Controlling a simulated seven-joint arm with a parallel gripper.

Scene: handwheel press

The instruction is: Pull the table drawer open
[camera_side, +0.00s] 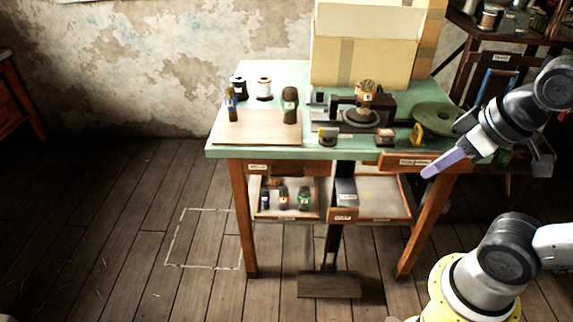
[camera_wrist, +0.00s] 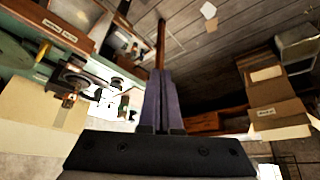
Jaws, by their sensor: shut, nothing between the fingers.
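The table drawer has a reddish-brown wooden front (camera_side: 400,161) with pale labels, under the right part of the green table top (camera_side: 228,147). A labelled wooden front (camera_wrist: 66,28), which looks like the same drawer, is at upper left in the wrist view. I cannot make out a handle or how far the drawer stands out. My gripper (camera_side: 427,174) has purple fingers, shut and empty. In the side view they cross in front of the drawer's right part; contact cannot be told. In the wrist view the closed fingertips (camera_wrist: 159,76) are apart from that front, to its right.
Below the table top are open trays (camera_side: 283,213) with small bottles and a grey box. On top stand a cardboard box (camera_side: 362,50), spools, a press with a round wheel (camera_side: 361,118) and a green disc (camera_side: 437,117). A dark shelf is at right. The floor at left is clear.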

